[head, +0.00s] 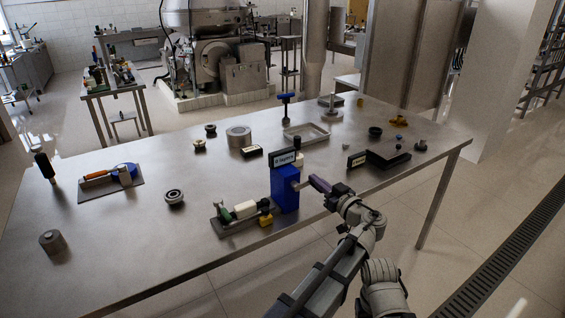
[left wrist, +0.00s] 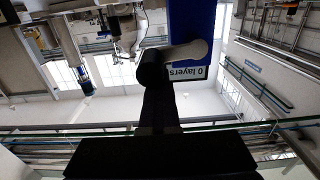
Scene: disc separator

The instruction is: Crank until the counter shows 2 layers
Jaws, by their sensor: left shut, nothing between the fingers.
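The separator (head: 285,188) is a blue upright box on the table, with a counter plate (head: 285,157) on top. In the left wrist view the blue body (left wrist: 190,22) shows upside down, and its counter (left wrist: 187,73) reads "0 layers". A light grey crank arm (left wrist: 188,51) crosses the body and ends in a dark knob (left wrist: 152,70). My left gripper (head: 316,183) is shut and empty at the crank side, right of the box. In the left wrist view its dark fingers (left wrist: 159,103) overlap the knob; I cannot tell if they touch. My right gripper is not in view.
A tool tray (head: 230,227) with green, white and yellow items lies left of the box. A dark block with a labelled plate (head: 357,160) lies to the right. The left front table is mostly clear.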

